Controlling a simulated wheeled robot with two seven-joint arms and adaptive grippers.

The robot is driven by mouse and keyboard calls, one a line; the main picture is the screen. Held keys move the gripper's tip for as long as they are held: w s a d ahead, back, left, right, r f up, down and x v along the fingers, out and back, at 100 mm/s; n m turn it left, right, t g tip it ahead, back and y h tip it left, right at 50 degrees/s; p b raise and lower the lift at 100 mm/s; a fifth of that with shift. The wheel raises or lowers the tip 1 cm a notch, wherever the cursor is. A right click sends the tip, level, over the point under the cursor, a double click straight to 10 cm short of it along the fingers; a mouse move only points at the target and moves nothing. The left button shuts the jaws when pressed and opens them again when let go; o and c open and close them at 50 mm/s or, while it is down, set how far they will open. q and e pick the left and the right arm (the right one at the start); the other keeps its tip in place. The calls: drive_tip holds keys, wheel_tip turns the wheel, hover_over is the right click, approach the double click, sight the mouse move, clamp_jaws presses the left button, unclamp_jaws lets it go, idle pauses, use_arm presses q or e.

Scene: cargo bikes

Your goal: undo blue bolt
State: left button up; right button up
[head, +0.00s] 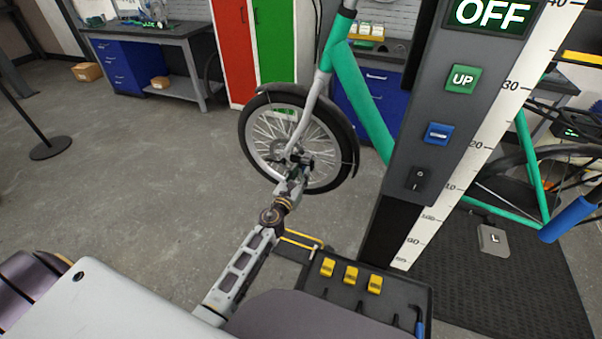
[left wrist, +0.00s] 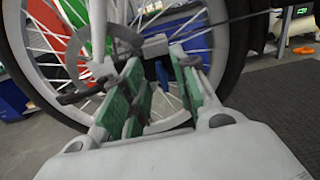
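The bike's front wheel (head: 262,136) hangs from a teal frame (head: 357,95) and a grey fork (head: 310,105). My left gripper (head: 296,165) is at the wheel hub. In the left wrist view, the green-padded fingers of my left gripper (left wrist: 160,88) stand apart, pointing at the hub and spokes. A small blue piece (left wrist: 162,74) shows between them; I cannot tell whether it is the blue bolt or background seen through the spokes. No bolt can be made out in the head view, where the gripper covers part of the hub. My right gripper is not in view.
A lift post with OFF and UP buttons (head: 463,78) and a height scale stands right of the wheel. A tray (head: 390,309) with yellow-topped tools is below it. A black mat (head: 470,275) lies at right.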

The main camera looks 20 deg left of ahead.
use_arm(q)
drive_tip(key=shift+w, duration=0.45)
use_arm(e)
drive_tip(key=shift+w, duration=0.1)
use_arm(q)
clamp_jaws()
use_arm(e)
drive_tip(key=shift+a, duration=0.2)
use_arm(q)
drive_tip(key=shift+n, duration=0.5)
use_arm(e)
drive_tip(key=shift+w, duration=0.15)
use_arm(q)
drive_tip(key=n, duration=0.3)
drive_tip(key=n+b, duration=0.1)
drive_tip(key=n, duration=0.1)
drive_tip(key=shift+a+f, duration=0.1)
drive_tip(key=shift+a, duration=0.2)
drive_tip(key=n, duration=1.1)
drive_tip(key=shift+a+f+n, duration=0.25)
drive_tip(key=shift+f+n, duration=0.15)
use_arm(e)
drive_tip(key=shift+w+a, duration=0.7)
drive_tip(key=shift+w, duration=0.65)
